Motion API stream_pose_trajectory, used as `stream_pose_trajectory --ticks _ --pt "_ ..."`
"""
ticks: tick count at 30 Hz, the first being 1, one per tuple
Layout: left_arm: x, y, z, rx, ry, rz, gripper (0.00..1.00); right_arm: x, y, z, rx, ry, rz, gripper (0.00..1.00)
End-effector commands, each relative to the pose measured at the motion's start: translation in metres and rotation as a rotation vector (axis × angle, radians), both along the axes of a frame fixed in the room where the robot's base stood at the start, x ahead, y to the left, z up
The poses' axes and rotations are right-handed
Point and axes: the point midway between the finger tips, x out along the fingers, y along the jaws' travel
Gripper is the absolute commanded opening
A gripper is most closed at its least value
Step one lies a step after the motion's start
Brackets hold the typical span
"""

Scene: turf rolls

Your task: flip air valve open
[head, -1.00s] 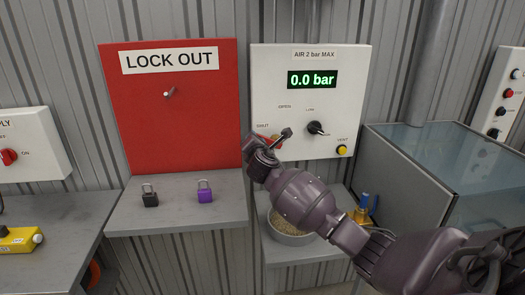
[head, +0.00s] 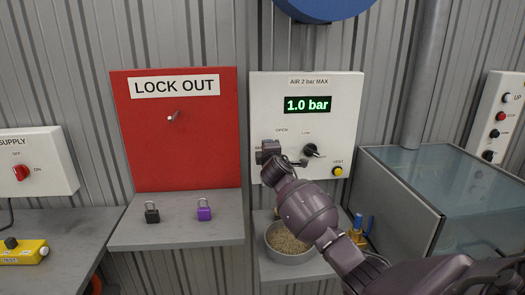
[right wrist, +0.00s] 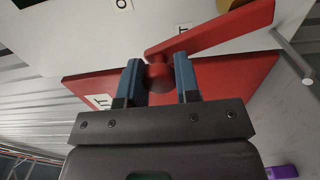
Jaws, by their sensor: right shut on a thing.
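The white air panel (head: 340,133) shows 1.0 bar on its green display (head: 307,104) in the head view. My right gripper (head: 266,149) is at the panel's left side, just below the OPEN label, and hides the air valve in that view. In the right wrist view, the valve's red lever (right wrist: 215,29) slants up to the right. Its rounded red end (right wrist: 159,76) is between the two blue fingers of my right gripper (right wrist: 158,72), which is shut on it. My left gripper is not in view.
A black knob (head: 311,151) and yellow vent button (head: 338,171) are right of the gripper. The red lockout board (head: 175,135) is to the left, above a shelf with a black padlock (head: 152,212) and purple padlock (head: 204,209). A bowl (head: 288,243) sits below.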

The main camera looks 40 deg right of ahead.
Motion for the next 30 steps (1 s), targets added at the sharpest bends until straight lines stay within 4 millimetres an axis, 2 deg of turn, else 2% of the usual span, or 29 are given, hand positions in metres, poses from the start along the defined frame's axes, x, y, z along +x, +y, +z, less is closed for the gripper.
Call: stream_pose_trajectory --ticks 13,30 --pt "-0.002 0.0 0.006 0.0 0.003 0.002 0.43 -0.012 -0.023 0.005 0.246 -0.136 -0.002 0.0" --pt "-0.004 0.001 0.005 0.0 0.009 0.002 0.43 -0.015 -0.028 0.005 0.304 -0.169 -0.001 0.0"
